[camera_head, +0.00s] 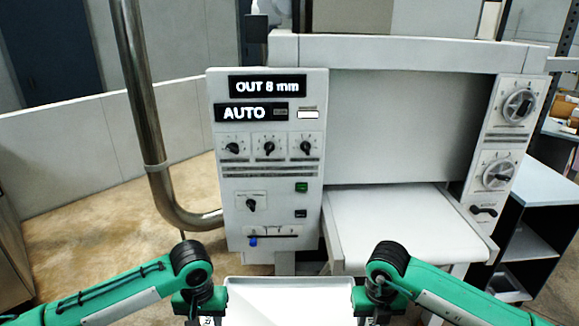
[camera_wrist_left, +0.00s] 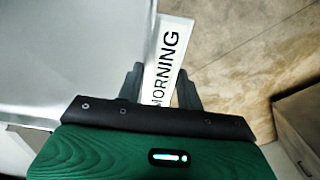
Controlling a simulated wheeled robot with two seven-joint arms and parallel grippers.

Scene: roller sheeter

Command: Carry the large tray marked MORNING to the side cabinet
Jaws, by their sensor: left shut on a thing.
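The large tray (camera_head: 290,290) shows at the bottom middle of the head view, a pale metal tray with a raised rim, cut off by the lower edge. In the left wrist view its silver surface (camera_wrist_left: 75,50) fills the upper left, and a white label (camera_wrist_left: 170,50) reads MORNING. My left gripper (camera_wrist_left: 161,85) is shut on the tray's edge at the label, its two fingers on either side. My right gripper (camera_head: 372,305) is at the tray's right edge; its fingers are hidden. A cabinet with a pale blue-grey top (camera_head: 540,175) and dark sides stands at the far right.
The roller sheeter (camera_head: 400,110) stands straight ahead, with its control panel (camera_head: 268,165) on the left and a pale bed (camera_head: 395,220) in front of the opening. A bent steel pipe (camera_head: 145,110) runs down at left. Brown floor (camera_head: 95,235) is open at left.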

